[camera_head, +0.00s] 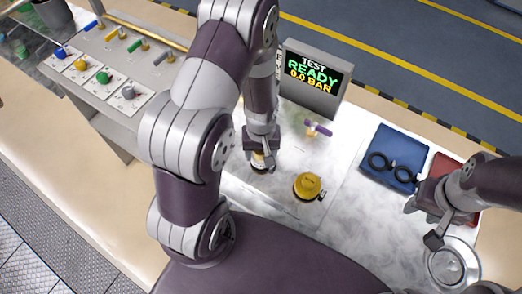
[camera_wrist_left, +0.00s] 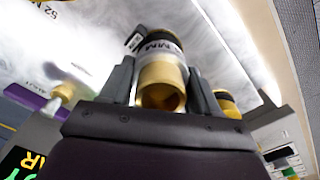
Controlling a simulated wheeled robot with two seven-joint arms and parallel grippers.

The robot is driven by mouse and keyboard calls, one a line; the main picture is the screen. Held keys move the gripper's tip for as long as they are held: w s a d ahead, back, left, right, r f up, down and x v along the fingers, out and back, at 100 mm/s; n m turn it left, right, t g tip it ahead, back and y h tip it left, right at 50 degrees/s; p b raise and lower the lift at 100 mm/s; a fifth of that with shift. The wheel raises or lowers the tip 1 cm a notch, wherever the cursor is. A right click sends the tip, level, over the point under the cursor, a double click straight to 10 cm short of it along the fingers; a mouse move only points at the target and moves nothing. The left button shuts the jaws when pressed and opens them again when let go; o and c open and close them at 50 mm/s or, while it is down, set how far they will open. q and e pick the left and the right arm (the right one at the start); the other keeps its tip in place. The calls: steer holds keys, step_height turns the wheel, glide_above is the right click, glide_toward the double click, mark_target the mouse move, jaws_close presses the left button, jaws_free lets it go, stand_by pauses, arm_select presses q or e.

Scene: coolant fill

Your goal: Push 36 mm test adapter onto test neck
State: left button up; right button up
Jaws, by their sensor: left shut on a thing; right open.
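My left gripper (camera_head: 261,150) is low over the pale bench mat, shut on a brass adapter (camera_head: 259,163). A yellow round-topped piece with a dark ring (camera_head: 308,186) stands nearer me. I cannot tell which piece is the test neck. My right gripper (camera_head: 423,223) is open and empty at right.
A display reading TEST READY 0.0 BAR (camera_head: 313,78) stands behind the fitting. A blue mat (camera_head: 407,138) holds two black rings. A red mat (camera_head: 446,165) is partly behind my right arm, above a silver round dish (camera_head: 452,264). Coloured knobs sit on a panel (camera_head: 112,62) at left.

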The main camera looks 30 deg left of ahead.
arm_select(q)
steer(key=shift+f, duration=0.2)
steer(key=o, duration=1.2)
steer(key=shift+w+r, duration=0.1)
steer(key=shift+r, duration=0.4)
step_height(320, 180, up, 11)
steer(key=shift+r+b, duration=0.1)
steer(key=shift+b, duration=0.6)
steer(key=shift+r, duration=0.25)
steer(key=s+m, duration=0.1)
steer(key=m, duration=0.1)
steer(key=s+d+m+t+b, duration=0.1)
steer(key=s+m, duration=0.1)
steer(key=s+d+m, duration=0.1)
steer(key=m, duration=0.1)
steer(key=shift+s+d+b, duration=0.25)
steer(key=shift+b, duration=0.1)
